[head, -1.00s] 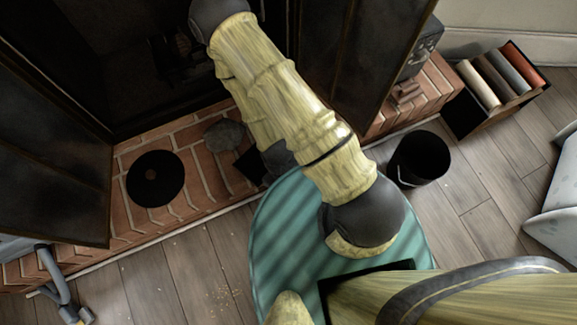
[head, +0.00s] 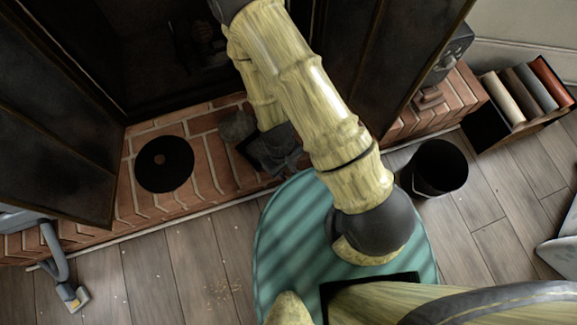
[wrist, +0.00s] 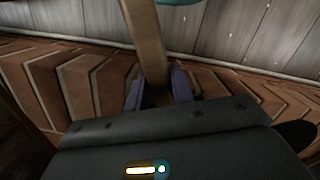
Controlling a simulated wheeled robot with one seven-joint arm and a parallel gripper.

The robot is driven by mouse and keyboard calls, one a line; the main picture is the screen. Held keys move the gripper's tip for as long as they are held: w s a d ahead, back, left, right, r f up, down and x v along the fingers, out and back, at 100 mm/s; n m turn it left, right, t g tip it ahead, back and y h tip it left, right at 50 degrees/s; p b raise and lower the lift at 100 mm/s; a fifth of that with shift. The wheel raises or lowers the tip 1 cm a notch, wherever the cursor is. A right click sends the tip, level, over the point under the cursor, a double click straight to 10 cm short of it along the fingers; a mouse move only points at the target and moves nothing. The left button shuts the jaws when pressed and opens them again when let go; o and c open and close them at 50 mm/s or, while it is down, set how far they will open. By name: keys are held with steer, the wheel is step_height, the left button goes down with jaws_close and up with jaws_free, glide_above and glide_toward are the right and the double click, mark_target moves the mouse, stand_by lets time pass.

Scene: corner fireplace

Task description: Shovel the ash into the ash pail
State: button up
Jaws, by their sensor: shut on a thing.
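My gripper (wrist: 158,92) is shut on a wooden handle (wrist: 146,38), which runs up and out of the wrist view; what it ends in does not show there. In the head view my arm reaches over the brick hearth, and a dark shape that seems to be my gripper (head: 280,148) is low above the bricks, partly covered by the arm. A grey lump (head: 237,126), possibly the ash, lies on the hearth just left of it. The black ash pail (head: 440,164) stands open on the floor, right of my arm. Its inside is dark.
A black disc with a brown knob (head: 164,165) lies on the hearth at left. Dark fireplace doors (head: 55,140) stand open on both sides. A box of coloured rolls (head: 522,95) is at right. Pale specks dot the floor.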

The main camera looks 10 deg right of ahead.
steer(key=shift+w+a+f+b, duration=0.1)
steer(key=shift+w+a+b, duration=0.15)
steer(key=shift+w+a, duration=1.25)
steer(key=shift+w+a+f+b, duration=0.1)
steer(key=shift+w+a+b, duration=0.15)
steer(key=shift+w+a, duration=1.25)
steer(key=shift+w+a+b, duration=0.25)
steer(key=shift+w+a, duration=0.5)
steer(key=shift+w, duration=1.4)
steer(key=shift+s+d+f+t+y+b, duration=0.15)
steer(key=shift+t+y+b, duration=0.2)
steer(key=shift+t+y, duration=0.25)
steer(key=shift+r, duration=0.25)
step_height(320, 180, up, 7)
steer(key=s+d+p, duration=0.1)
steer(key=s+p, duration=0.1)
steer(key=p, duration=0.4)
steer(key=shift+d+t, duration=0.2)
steer(key=shift+t, duration=0.1)
